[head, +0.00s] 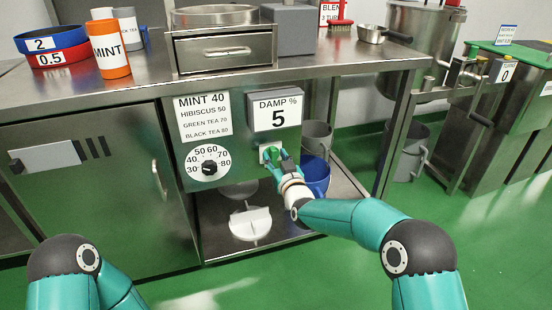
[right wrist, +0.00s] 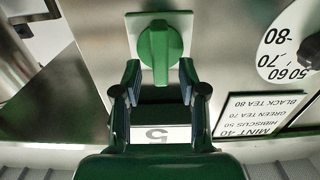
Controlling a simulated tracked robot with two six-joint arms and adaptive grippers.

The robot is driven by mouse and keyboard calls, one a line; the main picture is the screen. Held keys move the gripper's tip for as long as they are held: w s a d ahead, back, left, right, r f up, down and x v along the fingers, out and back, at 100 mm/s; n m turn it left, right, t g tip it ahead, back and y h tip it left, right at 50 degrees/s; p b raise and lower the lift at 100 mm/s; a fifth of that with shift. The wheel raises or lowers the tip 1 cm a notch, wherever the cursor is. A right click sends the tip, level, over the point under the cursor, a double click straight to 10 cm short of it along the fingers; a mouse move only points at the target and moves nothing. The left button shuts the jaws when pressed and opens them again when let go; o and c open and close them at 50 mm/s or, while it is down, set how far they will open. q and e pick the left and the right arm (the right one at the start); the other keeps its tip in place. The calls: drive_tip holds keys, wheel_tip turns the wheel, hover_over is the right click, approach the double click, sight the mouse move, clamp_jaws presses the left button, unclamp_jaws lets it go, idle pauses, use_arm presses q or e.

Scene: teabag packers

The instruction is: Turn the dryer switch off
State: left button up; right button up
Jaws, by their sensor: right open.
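The dryer switch is a green knob (head: 266,153) on a pale square plate, on the dryer's front panel below the "DAMP % 5" display (head: 276,113). In the right wrist view the knob (right wrist: 160,48) has its long grip lined up with the picture's vertical. My right gripper (head: 275,163) is open at the switch. In the right wrist view its fingertips (right wrist: 160,72) stand on either side of the knob's lower end, with a gap showing on each side. My left gripper is out of view; only part of my left arm shows at the lower left.
The temperature dial (head: 209,168) sits left of the switch, below the "MINT 40" list (head: 203,117). A blue bucket (head: 316,176) stands behind my right gripper on the lower shelf (head: 222,240). The steel counter (head: 130,78) overhangs above. Green floor (head: 330,270) is clear in front.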

drive_tip(key=shift+w+a, duration=0.2)
drive_tip(key=shift+w, duration=0.3)
drive_tip(key=shift+c, duration=0.4)
drive_tip(key=shift+d, duration=0.1)
clamp_jaws()
drive_tip(key=shift+n, duration=0.4)
drive_tip(key=n, duration=0.1)
drive_tip(key=n+b, duration=0.1)
drive_tip(key=shift+a+n, duration=0.25)
drive_tip(key=shift+n, duration=0.05)
drive_tip(key=n, duration=0.4)
drive_tip(key=shift+s+a+f+n, duration=0.15)
drive_tip(key=shift+a+n, duration=0.15)
drive_tip(key=shift+s+a+f+n, duration=0.1)
drive_tip(key=shift+f+n, duration=0.15)
drive_tip(key=shift+n, duration=1.4)
drive_tip(key=shift+a+f+n, duration=0.15)
drive_tip(key=shift+f+n, duration=0.05)
drive_tip(key=shift+n, duration=1.5)
drive_tip(key=shift+s+a+f+n, duration=0.1)
drive_tip(key=shift+f+n, duration=0.15)
drive_tip(key=shift+n, duration=1.4)
drive_tip(key=shift+a, duration=0.1)
